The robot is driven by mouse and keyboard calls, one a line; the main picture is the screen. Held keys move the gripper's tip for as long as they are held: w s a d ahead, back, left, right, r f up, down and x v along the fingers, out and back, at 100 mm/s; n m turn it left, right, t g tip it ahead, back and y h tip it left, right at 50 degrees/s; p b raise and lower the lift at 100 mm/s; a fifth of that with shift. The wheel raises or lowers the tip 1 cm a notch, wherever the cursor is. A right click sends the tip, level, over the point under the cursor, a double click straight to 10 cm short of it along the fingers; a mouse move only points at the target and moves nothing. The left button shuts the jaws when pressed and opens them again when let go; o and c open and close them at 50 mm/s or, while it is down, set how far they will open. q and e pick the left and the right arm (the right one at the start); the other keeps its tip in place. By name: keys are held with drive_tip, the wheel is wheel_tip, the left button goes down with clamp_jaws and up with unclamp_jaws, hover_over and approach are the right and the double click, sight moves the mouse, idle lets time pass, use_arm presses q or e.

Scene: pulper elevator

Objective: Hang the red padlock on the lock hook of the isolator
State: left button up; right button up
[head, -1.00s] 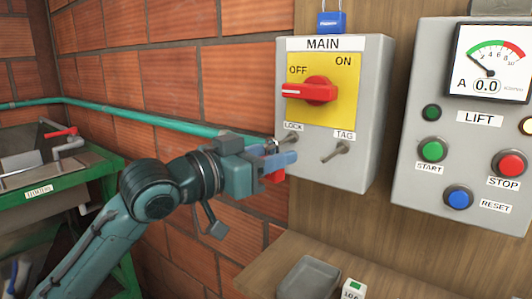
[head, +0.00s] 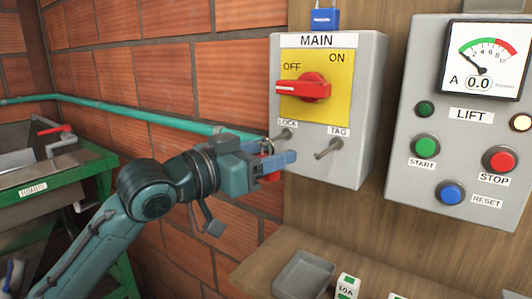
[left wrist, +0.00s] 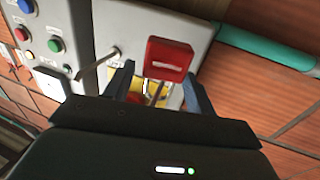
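The red padlock (left wrist: 168,57) shows between the finger ends of my left gripper (head: 282,159) in the left wrist view. The fingers stand spread there, with a gap beside the padlock on the left. In the head view the fingers hide part of its body. Its shackle is at the outer end of the lock hook (head: 284,134), under the LOCK label. I cannot clearly tell whether the shackle is around the hook. The isolator (head: 355,165) is a grey box marked MAIN, its red handle (head: 303,88) towards OFF. My right gripper is not in view.
The tag hook (head: 328,149) sticks out right of the lock hook. A blue padlock (head: 325,18) is above the isolator. The LIFT panel (head: 415,185) is to the right. A grey tray (head: 303,275) lies on the shelf below. A brick wall and green pipe (head: 150,117) are behind my arm.

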use_arm(q)
drive_tip(key=shift+o, duration=0.6)
drive_tip(key=shift+s+a, duration=0.2)
drive_tip(key=shift+a, duration=0.1)
drive_tip(key=b+v, duration=0.2)
drive_tip(key=v, duration=1)
wheel_tip(320, 180, down, 25)
drive_tip(key=w+a+n+t+y+p, duration=0.2)
drive_tip(key=w+a+n+y+p, duration=0.1)
drive_tip(key=n+y, duration=0.3)
drive_tip(key=s+a+f+g+y+p, duration=0.1)
drive_tip(key=s+f+y, duration=0.1)
drive_tip(key=s+f, duration=0.6)
drive_tip(key=s+a+f+n+g+y+p, duration=0.1)
drive_tip(key=s+f+y, duration=0.1)
drive_tip(key=s+f, duration=0.6)
wheel_tip(320, 180, down, 4)
drive_tip(key=shift+s+a+r+g+y, duration=0.1)
drive_tip(key=shift+s+a+g+y, duration=0.1)
drive_tip(key=shift+s+g+y, duration=0.15)
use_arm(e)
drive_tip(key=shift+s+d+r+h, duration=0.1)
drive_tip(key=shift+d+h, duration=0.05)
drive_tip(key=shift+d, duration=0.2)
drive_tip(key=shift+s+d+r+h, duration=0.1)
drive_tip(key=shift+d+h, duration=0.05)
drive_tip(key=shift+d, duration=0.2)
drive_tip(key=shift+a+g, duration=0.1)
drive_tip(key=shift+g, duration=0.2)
